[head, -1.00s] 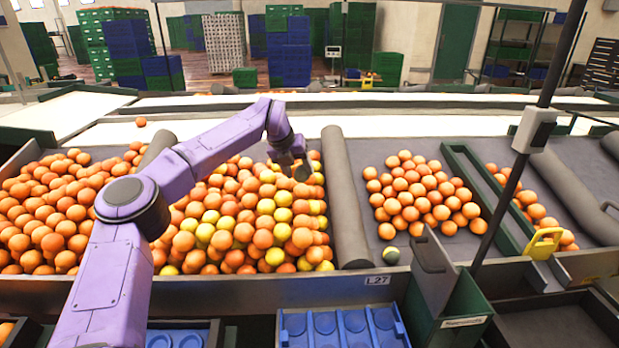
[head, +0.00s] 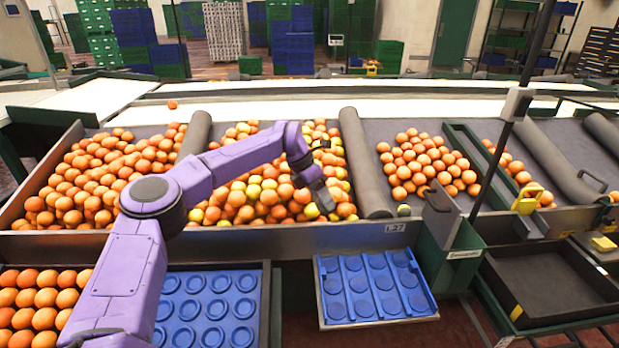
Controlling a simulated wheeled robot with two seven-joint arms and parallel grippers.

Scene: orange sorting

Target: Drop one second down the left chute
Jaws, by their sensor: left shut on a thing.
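My left gripper (head: 324,204) is over the front right part of the middle heap of mixed orange and yellow-green fruit (head: 240,197). It points down and is shut on a fruit, which is mostly hidden by the fingers; its colour is hard to tell. A green chute (head: 436,262) with a white label stands at the front edge of the sorting bench, right of the gripper and apart from it. My right gripper is out of view.
A grey roller divider (head: 362,165) lies between the gripper and a smaller orange heap (head: 425,165). One greenish fruit (head: 404,210) lies at that lane's front. Below are blue trays (head: 372,288), a tray of oranges (head: 38,305) and an empty dark crate (head: 550,285).

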